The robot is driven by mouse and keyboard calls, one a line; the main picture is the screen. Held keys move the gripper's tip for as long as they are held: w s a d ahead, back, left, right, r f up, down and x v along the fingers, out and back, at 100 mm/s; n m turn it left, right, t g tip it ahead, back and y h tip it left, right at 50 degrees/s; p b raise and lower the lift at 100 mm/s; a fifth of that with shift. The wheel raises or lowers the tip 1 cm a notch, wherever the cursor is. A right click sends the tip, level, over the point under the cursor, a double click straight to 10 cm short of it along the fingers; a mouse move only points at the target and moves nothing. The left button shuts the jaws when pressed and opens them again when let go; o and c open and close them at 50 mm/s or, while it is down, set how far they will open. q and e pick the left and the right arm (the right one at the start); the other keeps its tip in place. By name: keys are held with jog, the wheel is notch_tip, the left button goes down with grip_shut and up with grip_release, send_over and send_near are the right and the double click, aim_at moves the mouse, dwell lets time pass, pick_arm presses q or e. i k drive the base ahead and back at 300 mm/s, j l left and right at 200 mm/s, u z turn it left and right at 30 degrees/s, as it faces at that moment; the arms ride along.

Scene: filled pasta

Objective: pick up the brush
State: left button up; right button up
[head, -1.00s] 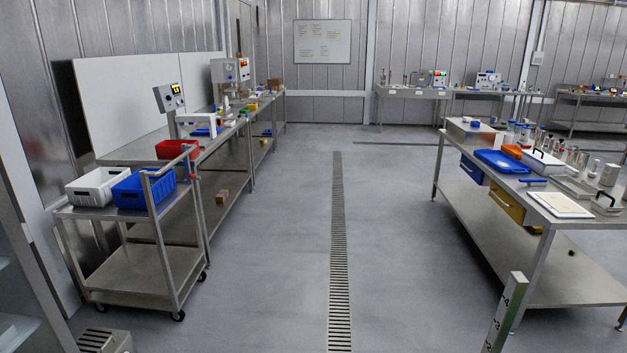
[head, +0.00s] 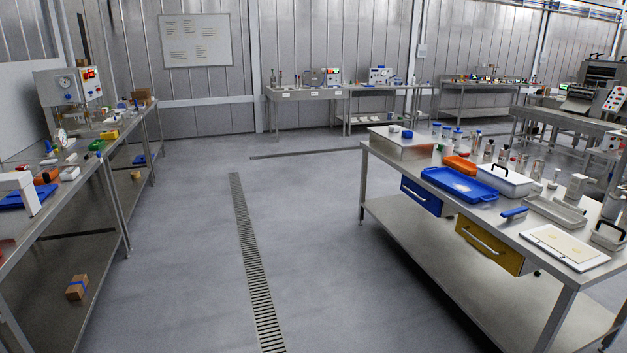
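I cannot make out a brush for certain. A small blue item (head: 514,212), possibly a brush or a handle, lies near the front edge of the right steel table (head: 500,228), between a blue tray (head: 460,184) and a white board (head: 564,247). It is too small to tell its shape. Neither of my grippers shows in the head view.
The right table also holds an orange item (head: 459,165), a white lidded box (head: 505,181) and several bottles. Blue (head: 421,195) and yellow (head: 489,246) drawers hang under its top. A long bench (head: 95,165) stands at left. The floor (head: 310,250) between is clear.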

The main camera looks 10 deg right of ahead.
aim_at(516, 213)
jog(key=i+l+z, duration=0.1)
jog(key=i+z, duration=0.25)
jog(key=i, duration=0.5)
jog(key=i+j+z, duration=0.15)
jog(key=i+z, duration=0.2)
jog(key=i, duration=0.55)
jog(key=i+l, duration=0.4)
jog(key=i+l+z, duration=0.1)
jog(key=i+l, duration=0.35)
jog(key=i, duration=0.15)
jog(key=i+l, duration=0.15)
jog(key=l, duration=0.2)
jog(key=i+l, duration=0.15)
jog(key=l, duration=0.15)
jog(key=i+l, duration=0.2)
jog(key=l, duration=0.15)
jog(key=i+l, duration=0.15)
jog(key=l, duration=0.15)
jog(key=i+l, duration=0.15)
jog(key=l, duration=0.2)
jog(key=u, duration=0.05)
